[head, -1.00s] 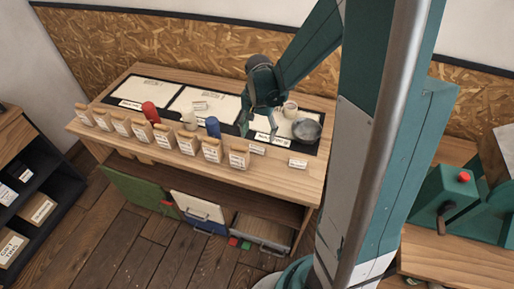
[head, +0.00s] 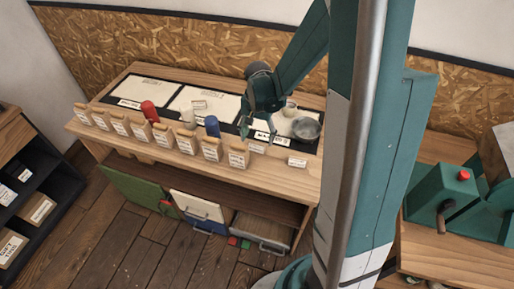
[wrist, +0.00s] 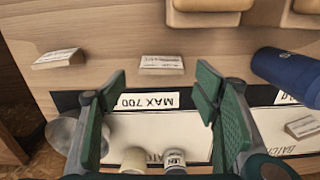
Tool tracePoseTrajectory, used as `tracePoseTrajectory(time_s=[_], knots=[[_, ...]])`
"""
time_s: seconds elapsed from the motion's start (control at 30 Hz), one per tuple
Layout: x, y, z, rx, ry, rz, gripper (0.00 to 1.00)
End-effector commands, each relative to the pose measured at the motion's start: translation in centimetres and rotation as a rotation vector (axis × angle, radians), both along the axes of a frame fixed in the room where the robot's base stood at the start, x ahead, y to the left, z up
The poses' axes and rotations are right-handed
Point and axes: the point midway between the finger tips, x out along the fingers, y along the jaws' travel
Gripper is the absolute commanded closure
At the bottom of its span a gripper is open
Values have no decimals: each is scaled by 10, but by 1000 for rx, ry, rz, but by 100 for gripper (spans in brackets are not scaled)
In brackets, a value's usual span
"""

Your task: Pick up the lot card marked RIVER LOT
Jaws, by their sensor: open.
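Small white cards stand on the wooden counter in front of the mats; their print is too small to read, so I cannot tell which is RIVER LOT. One card (head: 257,148) is near my gripper; in the wrist view this card (wrist: 162,64) lies just beyond the fingertips, roughly centred between them. Another card (head: 297,162) stands to its right; it shows at left in the wrist view (wrist: 58,58). A third card (head: 199,105) lies on the middle mat. My gripper (wrist: 160,85) is open and empty, above the right mat's front edge, also in the head view (head: 256,131).
A MAX 700 label (wrist: 146,103) lies under the gripper. A metal pan (head: 306,128) and a pale cup (head: 290,109) sit on the right mat. A blue cylinder (head: 212,126), a red one (head: 150,110) and a row of labelled wooden blocks (head: 185,142) stand left.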

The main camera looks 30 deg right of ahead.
Motion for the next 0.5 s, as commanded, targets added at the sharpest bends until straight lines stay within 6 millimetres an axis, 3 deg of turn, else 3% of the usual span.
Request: tracePoseTrajectory(time_s=[0.5], knots=[[1, 0, -7, 0, 0, 0, 39]])
